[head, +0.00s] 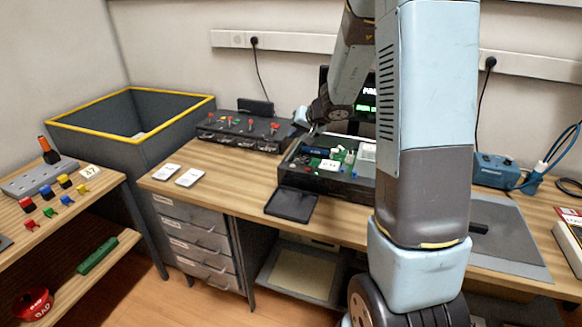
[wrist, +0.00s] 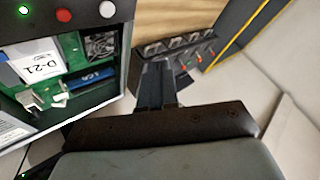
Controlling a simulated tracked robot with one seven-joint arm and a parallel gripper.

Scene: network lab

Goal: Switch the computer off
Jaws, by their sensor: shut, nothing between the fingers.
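The computer is an open dark case (head: 325,184) with a green circuit board, on the desk behind a small black tray. In the wrist view the case (wrist: 122,55) is at the left, with a card marked D-21 (wrist: 48,66) and a blue part inside. On its edge are a lit green light (wrist: 24,10), a red button (wrist: 64,15) and a white button (wrist: 107,9). My gripper (head: 312,129) is shut and empty, near the case's back left corner. In the wrist view my gripper (wrist: 153,70) is beside the case, apart from the buttons.
A dark panel with red-topped levers (head: 240,131) stands left of the case. A monitor (head: 366,103) with green text is partly hidden behind my arm. A black tray (head: 291,204) and two white cards (head: 189,177) lie in front. A yellow-rimmed bin (head: 130,118) stands left.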

